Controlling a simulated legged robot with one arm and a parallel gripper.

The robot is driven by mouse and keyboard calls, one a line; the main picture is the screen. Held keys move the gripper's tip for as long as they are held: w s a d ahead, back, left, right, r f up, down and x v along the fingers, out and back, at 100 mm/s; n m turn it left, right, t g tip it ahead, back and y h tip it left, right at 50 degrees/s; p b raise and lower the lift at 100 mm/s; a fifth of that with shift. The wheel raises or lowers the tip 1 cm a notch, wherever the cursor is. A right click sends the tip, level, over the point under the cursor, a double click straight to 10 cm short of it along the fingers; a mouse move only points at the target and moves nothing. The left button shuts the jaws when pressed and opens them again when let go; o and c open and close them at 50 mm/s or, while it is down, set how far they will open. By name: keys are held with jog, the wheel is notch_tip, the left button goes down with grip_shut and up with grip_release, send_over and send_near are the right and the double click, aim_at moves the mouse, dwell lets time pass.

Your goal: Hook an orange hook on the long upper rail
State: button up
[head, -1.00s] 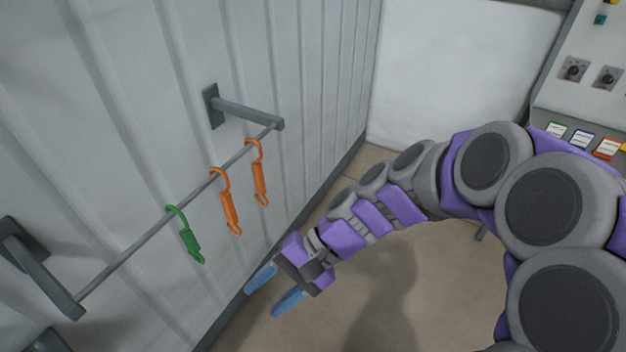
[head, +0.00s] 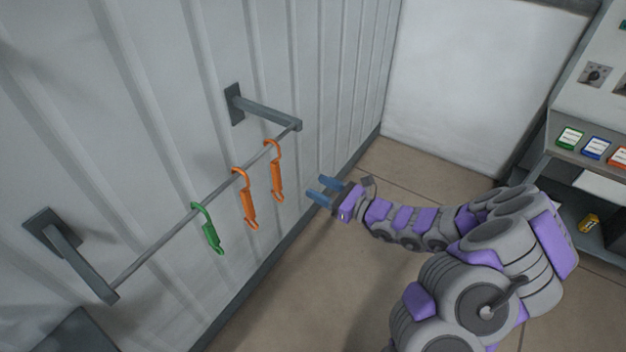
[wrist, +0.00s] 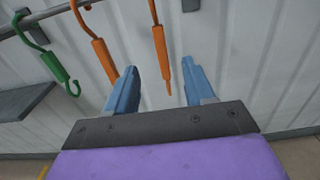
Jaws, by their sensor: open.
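Two orange hooks hang on a grey rail (head: 160,240) along the wall in the head view. One orange hook (head: 277,178) is nearest the rail's far end, and the other orange hook (head: 248,208) hangs to its left. A green hook (head: 210,232) hangs further left. My gripper (head: 323,191) is open and empty, to the right of the far orange hook and apart from it. In the wrist view the blue fingers (wrist: 158,85) point to the wall, with the far orange hook (wrist: 160,45) in view between them. The other orange hook (wrist: 100,62) is left of them.
Brackets (head: 265,112) and (head: 80,265) hold the rail ends to the ribbed wall. A control panel with coloured labels (head: 595,148) stands at the right, with a yellow object (head: 590,222) below it. The floor (head: 300,290) between is clear.

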aim_at(278, 168)
jog(key=b+x, duration=0.2)
jog(key=x, duration=1.4)
jog(key=shift+s+a, duration=0.1)
jog(key=shift+a, duration=0.15)
jog(key=shift+w+a, duration=0.35)
jog(key=shift+w, duration=0.2)
jog(key=shift+a, duration=0.1)
grip_shut()
